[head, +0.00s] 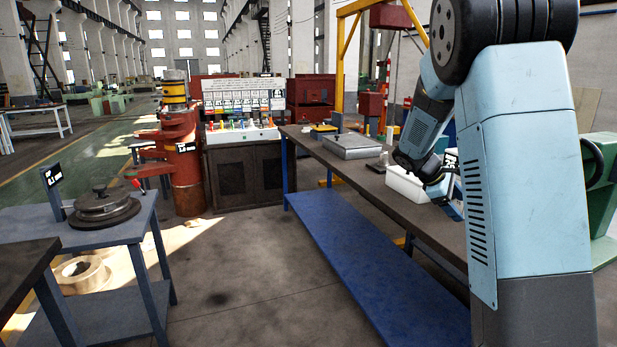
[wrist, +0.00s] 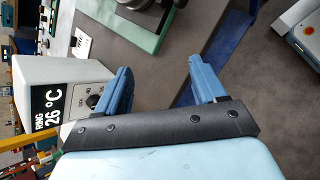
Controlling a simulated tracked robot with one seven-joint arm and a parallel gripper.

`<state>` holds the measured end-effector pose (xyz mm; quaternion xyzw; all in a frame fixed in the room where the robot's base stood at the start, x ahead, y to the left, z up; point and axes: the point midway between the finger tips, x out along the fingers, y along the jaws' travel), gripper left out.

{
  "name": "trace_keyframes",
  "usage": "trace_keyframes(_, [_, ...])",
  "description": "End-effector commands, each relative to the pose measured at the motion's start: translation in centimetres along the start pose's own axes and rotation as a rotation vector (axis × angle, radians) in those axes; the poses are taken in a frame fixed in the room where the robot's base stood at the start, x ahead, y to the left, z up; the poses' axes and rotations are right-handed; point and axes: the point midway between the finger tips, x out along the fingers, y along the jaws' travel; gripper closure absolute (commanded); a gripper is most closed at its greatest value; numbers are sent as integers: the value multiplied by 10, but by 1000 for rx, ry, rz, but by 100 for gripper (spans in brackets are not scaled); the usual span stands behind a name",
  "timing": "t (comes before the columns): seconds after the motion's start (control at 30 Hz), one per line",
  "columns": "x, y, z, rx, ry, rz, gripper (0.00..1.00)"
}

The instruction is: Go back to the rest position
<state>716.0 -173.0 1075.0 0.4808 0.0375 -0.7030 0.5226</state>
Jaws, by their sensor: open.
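My arm rises at the right of the head view and bends down over the long dark workbench (head: 345,160). My gripper (wrist: 160,68) shows in the wrist view with its two blue fingers wide apart and nothing between them. In the head view I cannot make out its fingers. A white box with a dial and a black "RING 26 °C" label (wrist: 60,92) is beside the left finger in the wrist view. I cannot tell whether they touch.
A grey lidded case (head: 350,146) lies on the workbench. A blue lower shelf (head: 365,255) runs below. A blue table with a round dark metal piece (head: 103,208) stands at left. A red-orange machine (head: 183,160) is behind. The floor between is clear.

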Motion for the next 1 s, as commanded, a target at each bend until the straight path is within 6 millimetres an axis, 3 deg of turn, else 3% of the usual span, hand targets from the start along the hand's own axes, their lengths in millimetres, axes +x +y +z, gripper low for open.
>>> trace_keyframes(0.4, [-63, -68, 62, 331, 263, -164, 30])
trace_keyframes(1.0, [-150, -184, 134, 741, 579, -373, 30])
